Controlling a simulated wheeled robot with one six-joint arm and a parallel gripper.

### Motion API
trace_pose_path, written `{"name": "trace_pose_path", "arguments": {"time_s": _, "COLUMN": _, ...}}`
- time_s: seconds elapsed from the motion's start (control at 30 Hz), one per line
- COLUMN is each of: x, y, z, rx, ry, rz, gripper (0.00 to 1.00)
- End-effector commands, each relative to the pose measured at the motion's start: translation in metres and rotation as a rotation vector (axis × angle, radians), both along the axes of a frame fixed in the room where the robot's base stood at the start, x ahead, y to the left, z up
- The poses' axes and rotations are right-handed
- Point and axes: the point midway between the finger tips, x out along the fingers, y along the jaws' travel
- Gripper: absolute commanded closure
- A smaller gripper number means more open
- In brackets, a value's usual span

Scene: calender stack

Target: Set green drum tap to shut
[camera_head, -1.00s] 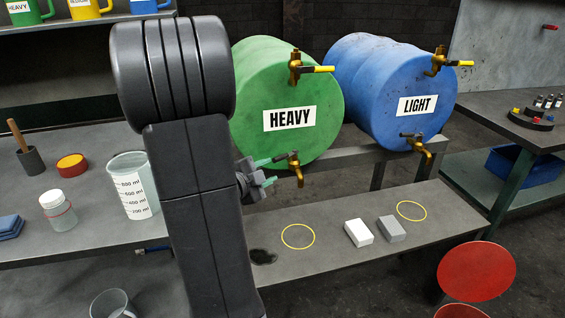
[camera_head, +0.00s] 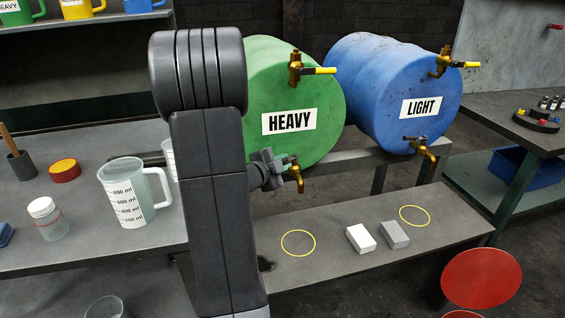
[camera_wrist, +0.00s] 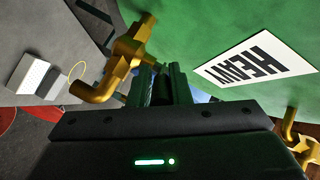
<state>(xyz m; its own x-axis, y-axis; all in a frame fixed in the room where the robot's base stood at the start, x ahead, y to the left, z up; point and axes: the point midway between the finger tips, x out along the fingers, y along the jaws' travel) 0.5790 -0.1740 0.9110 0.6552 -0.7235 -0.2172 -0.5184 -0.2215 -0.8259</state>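The green drum (camera_head: 300,90), labelled HEAVY, lies on its side on a stand. Its lower brass tap (camera_head: 293,163) points its spout down over the low bench. In the head view, my gripper (camera_head: 284,168) is right at this tap and partly covers its handle. In the wrist view, the brass tap body (camera_wrist: 122,58) is just ahead and left of my fingertips (camera_wrist: 160,68). The fingers are close together with a narrow dark gap. I cannot tell whether the dark part between them is the tap handle, or whether they grip it.
A second tap (camera_head: 297,69) with a yellow handle is higher on the green drum. The blue drum (camera_head: 385,90), labelled LIGHT, stands to the right. The low bench (camera_head: 445,225) holds a white block (camera_head: 360,238) and a grey block (camera_head: 394,234). A jug (camera_head: 128,190) is at left.

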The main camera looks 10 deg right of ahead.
Motion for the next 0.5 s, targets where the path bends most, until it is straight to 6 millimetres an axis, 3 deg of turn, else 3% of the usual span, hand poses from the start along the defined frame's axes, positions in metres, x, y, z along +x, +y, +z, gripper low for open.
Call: {"name": "trace_pose_path", "arguments": {"time_s": 0.5, "x": 0.0057, "y": 0.0032, "z": 0.0047, "rx": -0.002, "ry": -0.002, "rz": -0.085, "gripper": 1.00}}
